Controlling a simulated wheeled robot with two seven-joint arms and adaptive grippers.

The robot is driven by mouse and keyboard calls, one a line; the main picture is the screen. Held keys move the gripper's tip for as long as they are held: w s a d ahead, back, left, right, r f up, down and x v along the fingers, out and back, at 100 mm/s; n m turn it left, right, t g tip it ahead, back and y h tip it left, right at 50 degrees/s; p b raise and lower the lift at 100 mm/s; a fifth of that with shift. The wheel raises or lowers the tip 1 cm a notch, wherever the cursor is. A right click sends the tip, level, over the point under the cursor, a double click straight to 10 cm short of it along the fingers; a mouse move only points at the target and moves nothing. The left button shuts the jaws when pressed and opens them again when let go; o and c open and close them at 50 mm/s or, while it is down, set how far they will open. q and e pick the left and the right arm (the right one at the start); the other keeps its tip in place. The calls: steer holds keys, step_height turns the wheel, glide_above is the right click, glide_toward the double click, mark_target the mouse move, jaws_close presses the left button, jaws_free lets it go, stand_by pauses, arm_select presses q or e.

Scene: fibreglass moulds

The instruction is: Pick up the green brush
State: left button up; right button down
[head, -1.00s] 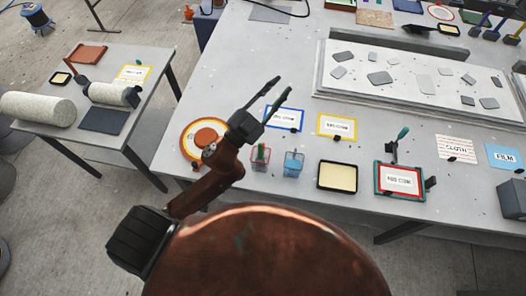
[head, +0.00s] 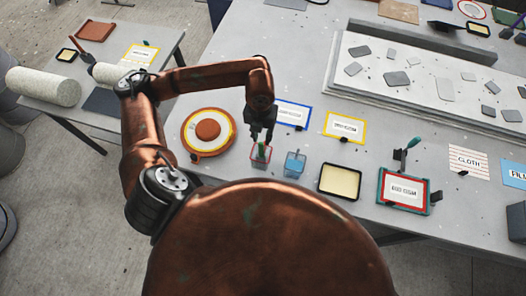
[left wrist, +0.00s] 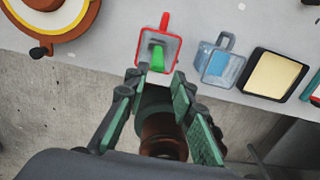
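The green brush (head: 261,148) stands in a small clear cup with a red rim (head: 255,162), near the front edge of the table. In the left wrist view the brush shows as a green piece (left wrist: 157,58) inside the red-rimmed cup (left wrist: 171,42). My left gripper (head: 262,136) points down just above the cup. My right gripper is not in view.
A blue cup (head: 294,163) stands close on the right, with a black-rimmed tray (head: 339,193) beyond it. A round orange and yellow mould (head: 187,134) lies on the left. Another green-handled thing (head: 412,143) stands at a red-framed board (head: 404,204).

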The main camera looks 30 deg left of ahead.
mark_target(261, 151)
arm_select(q)
steer(key=f+p, duration=0.1)
steer(key=f, duration=0.5)
steer(key=shift+a, duration=0.2)
steer(key=shift+f, duration=0.5)
step_height(261, 151, down, 4)
steer(key=shift+s+d+r+p, duration=0.1)
steer(key=shift+r+p, duration=0.1)
steer(key=shift+p, duration=0.6)
steer(key=shift+f, duration=0.55)
steer(key=shift+c, duration=0.6)
jaws_close()
